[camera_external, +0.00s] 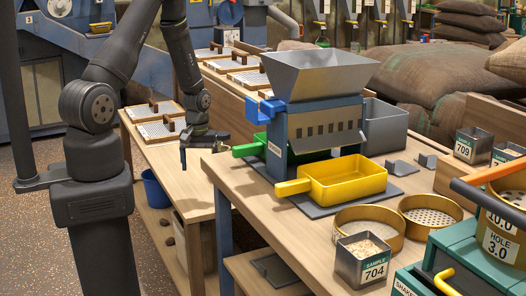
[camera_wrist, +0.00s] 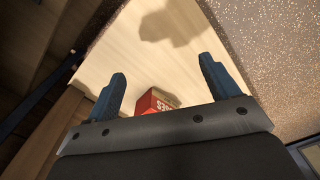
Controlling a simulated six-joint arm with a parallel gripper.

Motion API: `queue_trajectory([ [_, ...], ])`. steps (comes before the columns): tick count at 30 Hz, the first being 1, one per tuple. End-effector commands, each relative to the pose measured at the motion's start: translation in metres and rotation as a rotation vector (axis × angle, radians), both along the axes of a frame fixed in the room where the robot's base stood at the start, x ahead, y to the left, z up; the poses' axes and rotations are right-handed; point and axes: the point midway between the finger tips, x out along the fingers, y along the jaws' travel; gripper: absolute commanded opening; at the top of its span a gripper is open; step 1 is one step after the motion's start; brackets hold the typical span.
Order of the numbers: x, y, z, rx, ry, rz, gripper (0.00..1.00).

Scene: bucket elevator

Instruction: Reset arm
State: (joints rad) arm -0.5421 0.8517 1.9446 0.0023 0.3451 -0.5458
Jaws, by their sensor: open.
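My gripper (camera_external: 199,152) hangs at the near left of the divider machine, above the edge of the wooden bench. It also shows in the wrist view (camera_wrist: 163,72), with its two blue fingers wide apart and nothing between the tips. A red box (camera_wrist: 150,102) with pale lettering lies below, partly hidden by the gripper body. The blue divider machine (camera_external: 316,125) with a grey hopper (camera_external: 318,72) stands to the right of my gripper, apart from it.
A yellow pan (camera_external: 345,181) sits before the machine, and a green handle (camera_external: 248,150) sticks out towards my gripper. Brass sieves (camera_external: 431,212) and a sample 704 tin (camera_external: 363,262) stand at the right front. White trays (camera_external: 160,130) lie on the left bench. The floor is speckled.

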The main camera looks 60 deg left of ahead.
Motion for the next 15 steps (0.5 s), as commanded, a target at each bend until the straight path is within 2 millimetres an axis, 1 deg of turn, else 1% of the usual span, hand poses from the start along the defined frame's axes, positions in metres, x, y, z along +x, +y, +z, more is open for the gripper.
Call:
queue_trajectory([
  [1,-0.002,0.01,-0.006,-0.001,0.002,0.005,0.81],
  [6,-0.005,0.034,-0.021,-0.001,0.002,0.004,0.81],
  [10,-0.006,0.045,-0.028,0.0,0.001,0.003,0.81],
  [15,-0.007,0.052,-0.031,0.0,0.0,0.0,0.81],
])
